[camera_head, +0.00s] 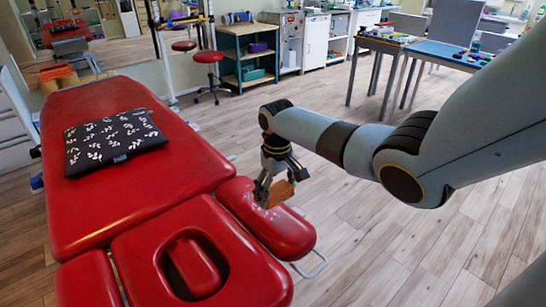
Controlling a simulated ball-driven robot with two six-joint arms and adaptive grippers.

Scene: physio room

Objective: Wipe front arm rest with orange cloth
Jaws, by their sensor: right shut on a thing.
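A red padded treatment table (190,170) fills the left side of the head view. Its front arm rest (292,236) is a red rounded pad on the right, beside the headrest section. My right gripper (270,188) is over the far end of this arm rest, pointing down. It is shut on the orange cloth (279,194), a small brownish-orange piece showing between and beside the fingers. The cloth appears to be at the arm rest's surface, but I cannot tell for sure whether it touches. My left gripper is not in view.
A black patterned pillow (112,139) lies on the table. The headrest (195,262) has an oval hole. A red stool (208,58), a green shelf unit (247,55) and a blue-topped table (447,52) stand at the back. The wooden floor to the right is clear.

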